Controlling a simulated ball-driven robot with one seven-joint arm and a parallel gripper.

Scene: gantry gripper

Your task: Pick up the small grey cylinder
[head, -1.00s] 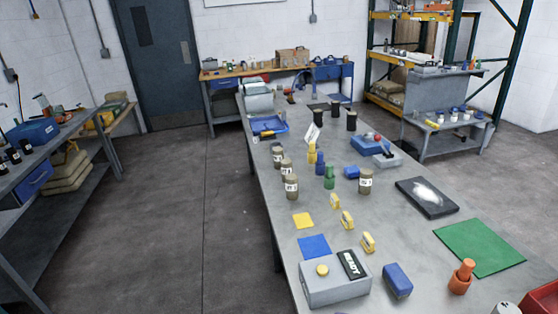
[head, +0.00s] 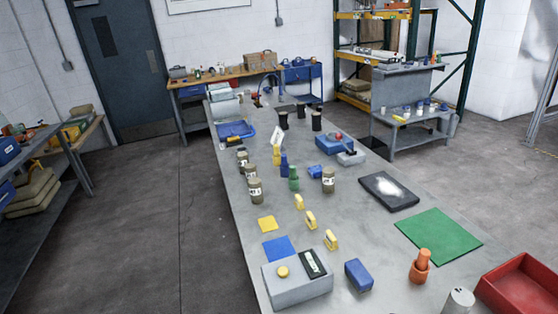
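A small grey cylinder (head: 458,302) stands on the grey table (head: 370,275) at the bottom edge of the head view, right of centre. Its light top shows and its lower part is cut off by the picture edge. It is between an orange bottle-shaped piece (head: 420,267) and a red open tray (head: 524,287), apart from the orange piece. My gripper does not show in the view.
A blue block (head: 359,275) and a grey box with a yellow button (head: 298,288) stand left of the cylinder. A green mat (head: 439,236) lies behind it. Yellow blocks, jars and coloured bottles stand farther back. Bare tabletop lies around the blue block.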

